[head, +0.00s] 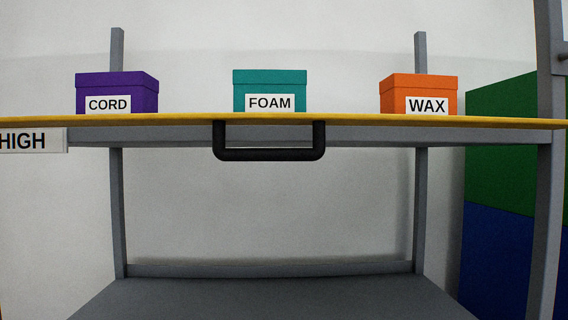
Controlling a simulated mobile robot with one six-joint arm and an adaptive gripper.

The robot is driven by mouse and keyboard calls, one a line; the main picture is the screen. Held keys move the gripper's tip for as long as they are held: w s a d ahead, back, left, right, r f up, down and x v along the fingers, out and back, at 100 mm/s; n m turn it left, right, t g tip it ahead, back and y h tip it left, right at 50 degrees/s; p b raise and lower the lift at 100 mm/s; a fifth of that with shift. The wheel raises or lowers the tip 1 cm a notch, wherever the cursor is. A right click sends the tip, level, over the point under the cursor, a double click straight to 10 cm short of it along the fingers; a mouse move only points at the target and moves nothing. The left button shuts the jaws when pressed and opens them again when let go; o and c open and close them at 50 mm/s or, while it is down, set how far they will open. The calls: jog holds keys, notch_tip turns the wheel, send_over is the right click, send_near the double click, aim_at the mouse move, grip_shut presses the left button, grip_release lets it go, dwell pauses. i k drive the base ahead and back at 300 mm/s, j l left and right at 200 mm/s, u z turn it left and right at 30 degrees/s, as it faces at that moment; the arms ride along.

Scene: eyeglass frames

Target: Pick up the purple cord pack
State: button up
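The purple cord pack (117,83) is a lidded box with a white label reading CORD. It stands upright at the left on the high shelf (345,122), whose front edge is yellow. The shelf edge hides the very bottom of the box. My gripper is not in the head view.
A teal FOAM box (270,80) and an orange WAX box (418,86) stand on the same shelf, with clear gaps between the boxes. A black handle (270,154) hangs below the shelf's front edge. Grey posts (118,210) rise behind. The lower grey shelf (270,295) looks empty. A green and blue panel (500,160) is at right.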

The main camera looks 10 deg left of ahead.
aim_at(115, 91)
jog(key=j, duration=1.1)
jog(key=i+j, duration=0.1)
jog(key=j, duration=1)
jog(key=j+z, duration=0.2)
jog(key=z, duration=0.2)
jog(key=j+z, duration=0.45)
jog(key=z, duration=0.3)
jog(key=k+j+z, duration=0.15)
jog(key=z, duration=0.25)
jog(key=u, duration=1.2)
jog(key=k+l+z, duration=0.15)
jog(key=k+z, duration=0.3)
jog(key=k, duration=0.1)
